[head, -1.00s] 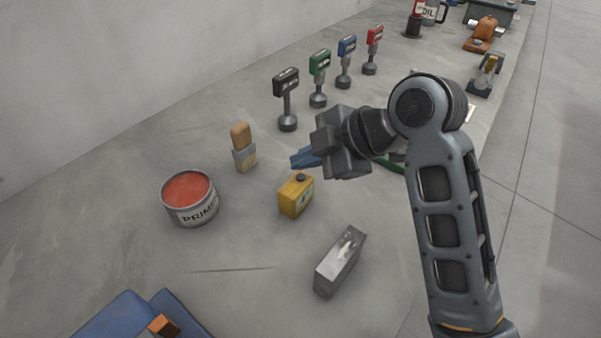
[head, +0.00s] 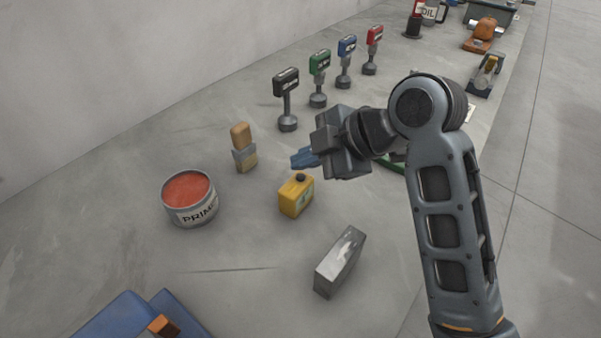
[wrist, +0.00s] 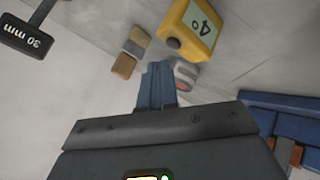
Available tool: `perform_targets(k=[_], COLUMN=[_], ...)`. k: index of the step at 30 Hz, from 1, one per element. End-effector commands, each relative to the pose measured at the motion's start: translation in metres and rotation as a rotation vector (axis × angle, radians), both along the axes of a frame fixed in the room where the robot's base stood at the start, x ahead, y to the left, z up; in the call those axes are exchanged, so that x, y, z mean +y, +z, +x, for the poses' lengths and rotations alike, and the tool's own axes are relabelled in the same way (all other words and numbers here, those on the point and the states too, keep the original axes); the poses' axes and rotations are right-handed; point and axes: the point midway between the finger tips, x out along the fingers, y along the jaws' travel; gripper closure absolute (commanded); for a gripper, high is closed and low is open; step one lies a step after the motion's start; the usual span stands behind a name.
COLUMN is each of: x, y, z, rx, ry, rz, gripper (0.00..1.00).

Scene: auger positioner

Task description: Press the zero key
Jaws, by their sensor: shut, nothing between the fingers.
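A yellow box (head: 296,196) with a dark round knob on top and a pale label stands on the grey surface. It also shows in the wrist view (wrist: 192,28), with characters like "40" on the label. I cannot make out a key marked zero in either view. My gripper (head: 303,159) is shut and empty, with its blue fingers pointing left, above and behind the yellow box in the head view. In the wrist view my fingers (wrist: 157,84) lie together, apart from the box.
A primer can (head: 190,201), a brush-like block (head: 243,148) and a grey metal block (head: 340,262) stand around the box. Several labelled posts, the nearest black-headed (head: 287,83), line the wall. Blue items (head: 130,318) lie at the lower left.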

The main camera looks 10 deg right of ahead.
Motion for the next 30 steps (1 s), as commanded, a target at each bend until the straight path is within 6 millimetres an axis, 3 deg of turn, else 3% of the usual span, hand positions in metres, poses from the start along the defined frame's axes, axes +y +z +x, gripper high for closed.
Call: perform_targets(k=[30], x=[0.000], y=[-0.010], z=[0.000], rx=[0.000], ry=[0.000], rz=[0.000], gripper=[1.00])
